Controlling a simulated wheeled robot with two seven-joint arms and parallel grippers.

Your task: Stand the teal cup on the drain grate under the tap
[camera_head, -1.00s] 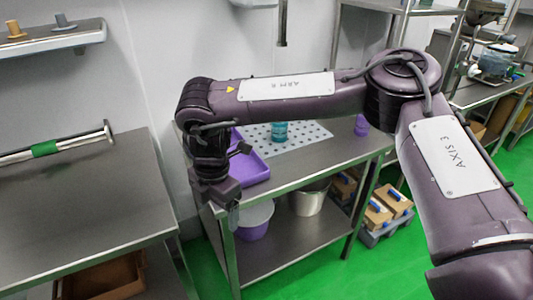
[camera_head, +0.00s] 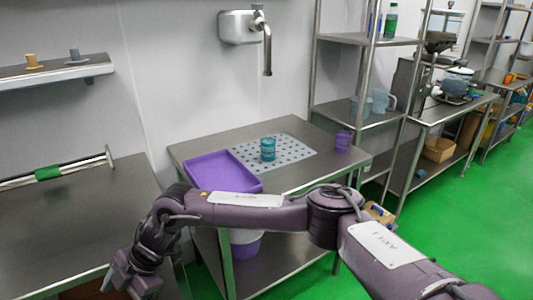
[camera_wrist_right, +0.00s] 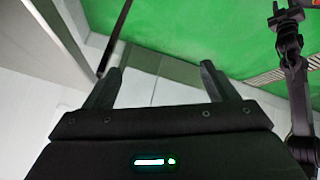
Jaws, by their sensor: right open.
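The teal cup (camera_head: 268,149) stands upright on the perforated grey drain grate (camera_head: 295,152) in the head view. The wall tap (camera_head: 267,55) has its spout above the cup in the picture. My right gripper (camera_head: 122,287) is low at the left of the head view, well away from the cup, by the left steel table. In the right wrist view my right gripper (camera_wrist_right: 157,78) is open with nothing between its fingers. A dark arm, apparently my left, shows at the right edge of that view; its jaw state is unclear.
A purple tray (camera_head: 222,172) lies left of the grate, and a purple cup (camera_head: 343,140) stands to its right. A green-banded rail (camera_head: 48,173) lies over the left table (camera_head: 70,225). Steel shelves (camera_head: 365,40) stand at the right.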

